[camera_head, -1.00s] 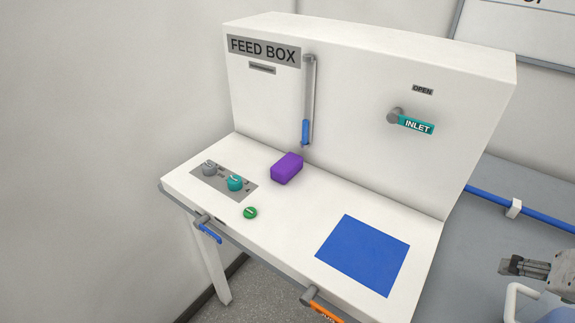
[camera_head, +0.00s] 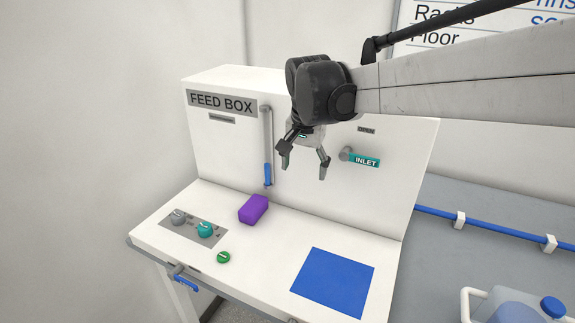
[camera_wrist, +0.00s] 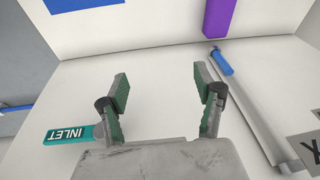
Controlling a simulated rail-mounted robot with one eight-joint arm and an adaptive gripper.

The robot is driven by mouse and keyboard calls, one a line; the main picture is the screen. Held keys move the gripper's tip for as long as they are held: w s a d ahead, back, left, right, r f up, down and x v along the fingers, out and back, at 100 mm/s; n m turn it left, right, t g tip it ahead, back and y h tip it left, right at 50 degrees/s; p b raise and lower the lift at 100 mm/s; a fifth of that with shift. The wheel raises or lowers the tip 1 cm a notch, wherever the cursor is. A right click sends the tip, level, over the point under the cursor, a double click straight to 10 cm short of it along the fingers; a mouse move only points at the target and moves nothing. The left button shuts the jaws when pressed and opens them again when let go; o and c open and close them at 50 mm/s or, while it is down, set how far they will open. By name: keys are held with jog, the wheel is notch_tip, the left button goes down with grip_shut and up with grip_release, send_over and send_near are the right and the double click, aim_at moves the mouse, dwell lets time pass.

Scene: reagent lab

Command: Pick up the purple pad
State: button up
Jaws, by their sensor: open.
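The purple pad (camera_head: 253,209) is a small block lying on the white bench top of the feed box, near the foot of the back panel. In the wrist view the purple pad (camera_wrist: 219,17) shows at the top edge, partly cut off. My gripper (camera_head: 304,172) is open and empty, in the air in front of the back panel, above and to the right of the pad. In the wrist view my gripper (camera_wrist: 160,82) has its two fingers spread, with only white panel between them.
A blue square (camera_head: 333,282) lies on the bench right of the pad. A grey panel with knobs (camera_head: 205,229) and a green button (camera_head: 223,257) are left and front. A gauge tube (camera_head: 267,145) and the INLET lever (camera_head: 363,160) stick out from the back panel.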

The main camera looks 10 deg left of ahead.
jog(key=g+p, duration=0.1)
jog(key=p, duration=0.1)
send_over(253, 204)
jog(key=s, duration=0.1)
notch_tip(253, 204, down, 6)
jog(key=shift+m+h, duration=0.4)
jog(key=shift+m, duration=0.1)
jog(key=f, duration=0.6)
jog(key=w+f, duration=0.1)
jog(key=f, duration=0.1)
jog(key=shift+d+f, duration=0.1)
jog(key=shift+f, duration=0.3)
jog(key=shift+w+f+p, duration=0.1)
jog(key=shift+f+p, duration=0.7)
jog(key=shift+f, duration=1.85)
jog(key=c, duration=1.2)
jog(key=shift+c, duration=0.2)
jog(key=shift+r, duration=0.1)
